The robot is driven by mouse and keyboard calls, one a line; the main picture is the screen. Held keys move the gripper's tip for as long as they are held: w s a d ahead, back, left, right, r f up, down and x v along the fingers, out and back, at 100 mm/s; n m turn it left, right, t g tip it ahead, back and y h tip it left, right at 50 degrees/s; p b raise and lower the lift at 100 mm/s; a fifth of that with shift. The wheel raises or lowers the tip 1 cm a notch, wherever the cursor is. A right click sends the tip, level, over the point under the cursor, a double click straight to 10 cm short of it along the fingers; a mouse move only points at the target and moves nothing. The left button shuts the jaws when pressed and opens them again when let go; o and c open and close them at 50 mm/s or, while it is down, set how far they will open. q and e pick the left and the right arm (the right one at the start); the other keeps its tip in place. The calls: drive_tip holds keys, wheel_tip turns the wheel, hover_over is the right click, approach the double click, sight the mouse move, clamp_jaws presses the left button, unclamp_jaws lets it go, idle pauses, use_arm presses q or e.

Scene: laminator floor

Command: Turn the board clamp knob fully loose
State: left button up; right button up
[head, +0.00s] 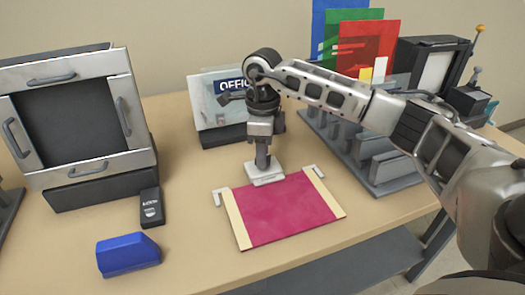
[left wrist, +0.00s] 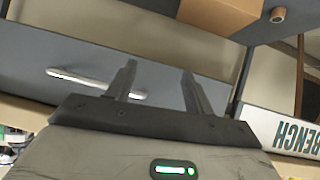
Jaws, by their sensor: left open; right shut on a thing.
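A pink board (head: 285,208) with pale wooden strips along its left and right sides lies flat on the table. A light grey clamp block (head: 266,178) sits at the board's far edge. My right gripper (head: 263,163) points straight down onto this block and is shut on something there. That thing is mostly hidden by the fingers; it appears to be the clamp knob. My left gripper (left wrist: 157,80) is out of the head view; in the left wrist view its two fingers are apart with nothing between them.
A blue block (head: 128,254) and a small black box (head: 151,207) lie left of the board. A dark framed panel with handles (head: 91,166) stands at the left. An office sign (head: 217,97) stands behind; a grey slotted rack (head: 370,150) stands right. The table front is clear.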

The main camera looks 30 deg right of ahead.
drive_tip(key=o, duration=1)
drive_tip(key=r, duration=1.6)
drive_tip(key=shift+w+d+p, duration=0.25)
drive_tip(key=shift+p, duration=0.15)
